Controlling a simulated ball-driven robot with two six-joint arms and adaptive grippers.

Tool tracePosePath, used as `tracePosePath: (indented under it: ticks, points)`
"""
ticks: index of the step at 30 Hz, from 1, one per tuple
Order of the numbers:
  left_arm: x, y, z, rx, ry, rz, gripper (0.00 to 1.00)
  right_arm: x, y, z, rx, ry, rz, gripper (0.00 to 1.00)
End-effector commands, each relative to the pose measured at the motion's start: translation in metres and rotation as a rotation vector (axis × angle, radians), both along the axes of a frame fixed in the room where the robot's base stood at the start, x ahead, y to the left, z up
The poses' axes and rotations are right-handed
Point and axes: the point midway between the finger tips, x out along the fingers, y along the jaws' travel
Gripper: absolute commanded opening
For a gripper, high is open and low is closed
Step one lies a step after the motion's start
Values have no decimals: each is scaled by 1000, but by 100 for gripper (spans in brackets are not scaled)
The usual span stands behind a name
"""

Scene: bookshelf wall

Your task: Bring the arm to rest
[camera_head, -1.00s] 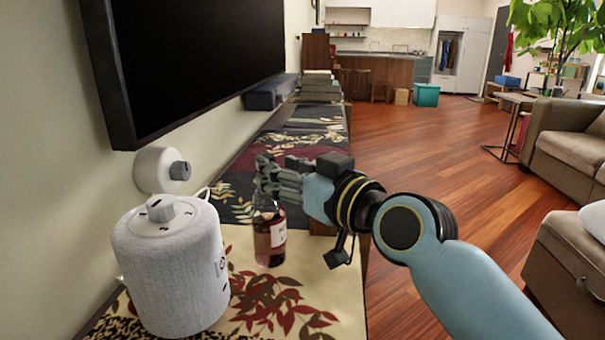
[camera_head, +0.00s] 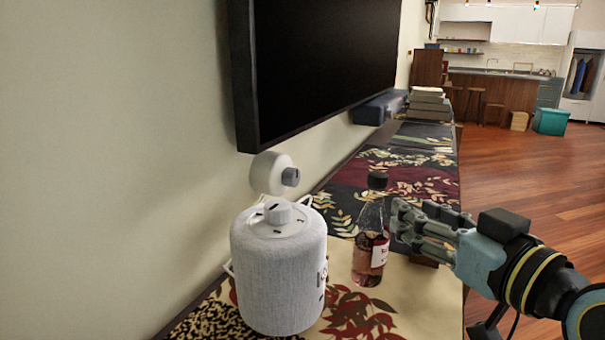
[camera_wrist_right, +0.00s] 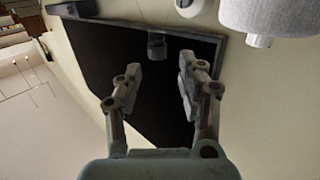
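My right gripper (camera_head: 408,218) is at the right in the head view, just right of a bottle (camera_head: 371,243) with a dark cap and a pale label. The bottle stands upright on the patterned runner. In the right wrist view my right gripper (camera_wrist_right: 165,75) has its two fingers spread apart with nothing held between them. The bottle's dark cap (camera_wrist_right: 157,45) appears between and beyond the fingertips there. My left gripper is in neither view.
A grey fabric speaker (camera_head: 280,268) stands left of the bottle. A white round device (camera_head: 271,174) is by the wall under the black television (camera_head: 315,60). Books (camera_head: 430,104) are stacked farther along the runner (camera_head: 425,300). Wooden floor is open at the right.

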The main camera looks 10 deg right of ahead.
Motion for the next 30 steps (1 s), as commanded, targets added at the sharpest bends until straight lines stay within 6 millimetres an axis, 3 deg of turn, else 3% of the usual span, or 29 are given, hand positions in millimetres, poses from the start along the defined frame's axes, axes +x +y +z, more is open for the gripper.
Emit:
tracePosePath:
  ticks: [4,6,9,15,21,30]
  points:
    - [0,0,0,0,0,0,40,-36,5,-56,-75,270,39,40]
    - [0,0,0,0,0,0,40,-66,1,-90,-122,455,37,40]
    - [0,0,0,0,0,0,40,-109,-12,-125,-175,681,3,40]
    - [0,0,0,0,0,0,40,-178,-38,-158,-237,986,-91,40]
    - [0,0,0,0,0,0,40,-243,-65,-169,-286,1237,-216,40]
    - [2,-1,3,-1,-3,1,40,-231,-73,-276,-280,1272,-217,40]
